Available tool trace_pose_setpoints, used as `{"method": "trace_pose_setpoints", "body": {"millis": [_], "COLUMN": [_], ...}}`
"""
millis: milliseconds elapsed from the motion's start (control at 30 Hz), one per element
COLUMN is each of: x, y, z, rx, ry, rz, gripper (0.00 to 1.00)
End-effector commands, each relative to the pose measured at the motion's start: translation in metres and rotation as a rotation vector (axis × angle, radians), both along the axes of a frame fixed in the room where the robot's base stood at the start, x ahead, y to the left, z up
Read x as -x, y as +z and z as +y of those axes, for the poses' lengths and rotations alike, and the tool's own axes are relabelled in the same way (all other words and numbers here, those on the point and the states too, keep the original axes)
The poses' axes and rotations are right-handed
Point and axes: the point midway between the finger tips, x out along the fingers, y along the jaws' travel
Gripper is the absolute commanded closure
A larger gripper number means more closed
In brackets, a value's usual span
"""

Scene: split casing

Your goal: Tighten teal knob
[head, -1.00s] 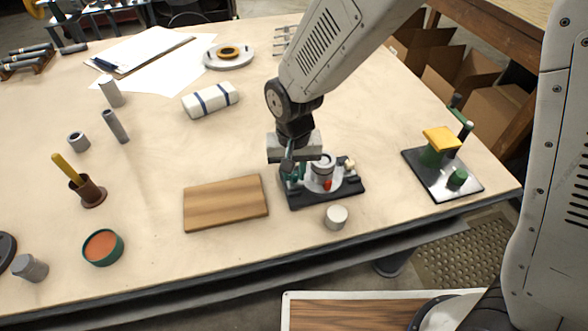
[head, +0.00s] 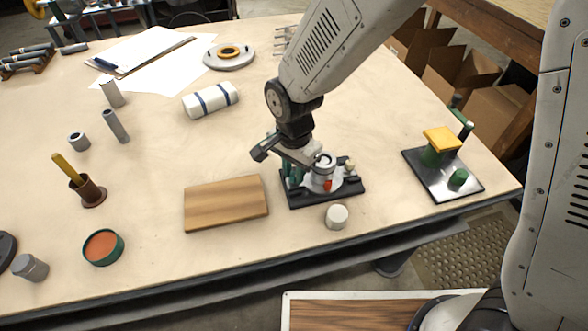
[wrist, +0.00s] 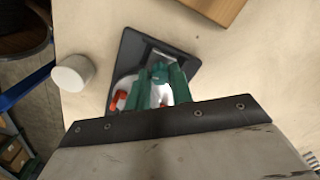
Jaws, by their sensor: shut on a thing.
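The teal knob (wrist: 160,72) shows in the wrist view between the two green fingers of my gripper (wrist: 162,83). The jaws are shut on it. It sits at the left end of a fixture with a black base (head: 325,198). In the head view my gripper (head: 291,172) points down at that end, and the knob is mostly hidden by the fingers. The fixture also carries a grey metal cylinder (head: 323,166) and a red-orange part (head: 328,185).
A wooden board (head: 226,203) lies left of the fixture. A small white cylinder (head: 336,217) stands close in front, near the table edge. A second fixture with a yellow top (head: 441,138) stands to the right.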

Motion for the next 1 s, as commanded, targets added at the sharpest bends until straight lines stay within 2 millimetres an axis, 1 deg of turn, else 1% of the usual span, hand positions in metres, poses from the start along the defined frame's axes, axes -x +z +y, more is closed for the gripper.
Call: {"method": "trace_pose_setpoints", "body": {"millis": [200,600,633,700,1000], "x": [-0.0003,-0.0003,-0.0003,-0.0003,-0.0003], "y": [0.0004,0.0004,0.0004,0.0004,0.002], "z": [0.0001,0.0,0.0,0.0,0.0002], "rx": [-0.001,-0.001,-0.001,-0.001,-0.001], "ry": [-0.037,-0.041,-0.041,-0.041,-0.041], "rz": [-0.001,-0.001,-0.001,-0.001,-0.001], "gripper": [1.0,1.0,0.72,0.56,0.56]}}
